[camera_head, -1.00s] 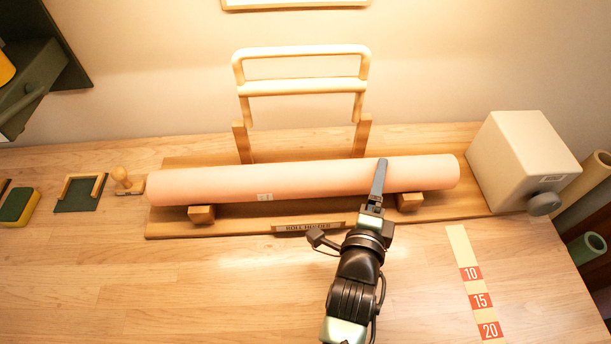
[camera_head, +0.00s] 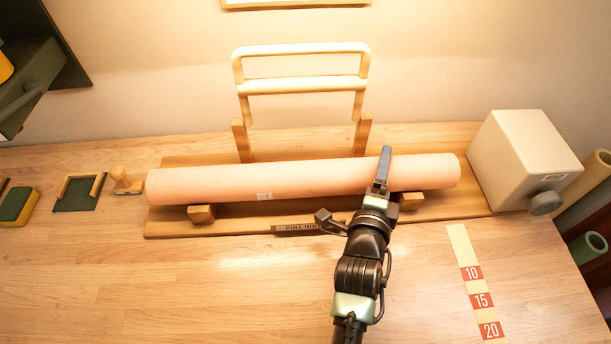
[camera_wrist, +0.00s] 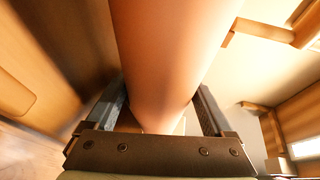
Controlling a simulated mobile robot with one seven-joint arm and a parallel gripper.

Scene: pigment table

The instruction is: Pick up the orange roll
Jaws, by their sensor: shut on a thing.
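The long pale orange roll (camera_head: 260,182) lies across the wooden roll holder (camera_head: 165,228), which has a nameplate on its front edge. My gripper (camera_head: 383,168) reaches over the roll right of its middle. In the wrist view, the roll (camera_wrist: 170,50) runs between the two fingers of my gripper (camera_wrist: 165,110), one on each side, and it is shut on the roll. The roll looks level and at or very near its wooden supports; I cannot tell whether there is a gap beneath it.
A raised wooden frame (camera_head: 300,87) stands behind the roll. A cream box (camera_head: 520,150) with a grey knob is close to the roll's right end. A small wooden-handled tool (camera_head: 124,180) sits by its left end. A numbered strip (camera_head: 471,280) lies front right.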

